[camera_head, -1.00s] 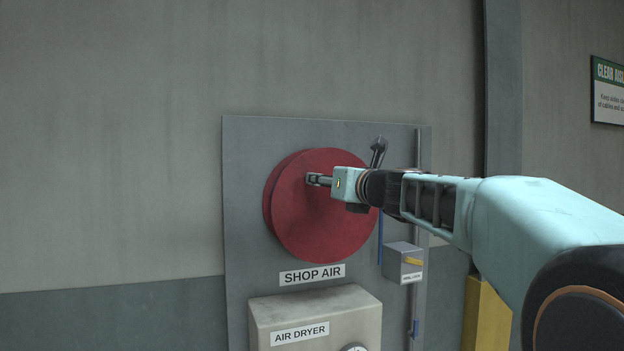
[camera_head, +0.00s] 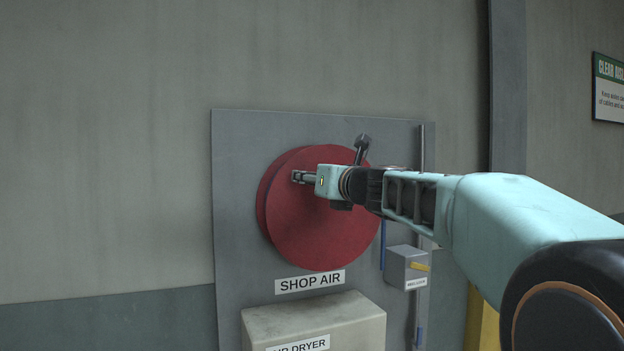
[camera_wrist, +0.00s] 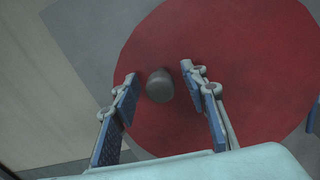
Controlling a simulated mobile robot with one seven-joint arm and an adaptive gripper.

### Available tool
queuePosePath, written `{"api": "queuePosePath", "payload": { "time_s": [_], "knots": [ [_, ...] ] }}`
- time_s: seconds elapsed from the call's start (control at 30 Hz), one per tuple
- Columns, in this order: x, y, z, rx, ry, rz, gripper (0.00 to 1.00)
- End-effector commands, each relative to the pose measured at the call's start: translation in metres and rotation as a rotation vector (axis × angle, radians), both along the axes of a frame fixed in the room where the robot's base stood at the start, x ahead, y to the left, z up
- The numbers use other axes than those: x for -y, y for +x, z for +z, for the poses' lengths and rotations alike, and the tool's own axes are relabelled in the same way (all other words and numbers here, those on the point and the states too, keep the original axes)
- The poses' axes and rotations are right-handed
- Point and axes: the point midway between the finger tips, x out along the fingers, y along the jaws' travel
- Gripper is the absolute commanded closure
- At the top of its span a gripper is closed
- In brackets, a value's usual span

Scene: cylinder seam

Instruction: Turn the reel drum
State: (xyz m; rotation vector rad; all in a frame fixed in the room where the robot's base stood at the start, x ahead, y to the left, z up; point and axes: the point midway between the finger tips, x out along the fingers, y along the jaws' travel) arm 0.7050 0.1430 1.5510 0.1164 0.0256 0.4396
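The reel drum (camera_head: 322,232) is a large red disc mounted on a grey wall panel. In the wrist view its red face (camera_wrist: 215,40) fills much of the picture. A short grey round knob (camera_wrist: 160,87) stands out from that face. My gripper (camera_head: 299,177) is in front of the drum's upper left part. In the wrist view my gripper (camera_wrist: 163,82) is open, with one finger on each side of the knob. Gaps show between the knob and both fingers.
The grey panel (camera_head: 235,200) carries a "SHOP AIR" label (camera_head: 309,282) below the drum. A beige air dryer box (camera_head: 320,318) is under it. A small grey box (camera_head: 400,268) with a yellow lever sits at the lower right, near a vertical pipe (camera_head: 421,180).

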Motion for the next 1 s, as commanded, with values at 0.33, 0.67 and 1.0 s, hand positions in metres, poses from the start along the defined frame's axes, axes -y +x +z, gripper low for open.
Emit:
{"api": "queuePosePath", "payload": {
  "time_s": [0.33, 0.67, 1.0],
  "knots": [
    [0.0001, 0.0, -0.0001, 0.0, 0.0, 0.0, 0.97],
    [0.0, 0.0, -0.0004, 0.001, -0.002, 0.0, 1.0],
    [-0.0076, -0.0034, -0.0099, 0.043, -0.099, -0.001, 1.0]
  ]
}}
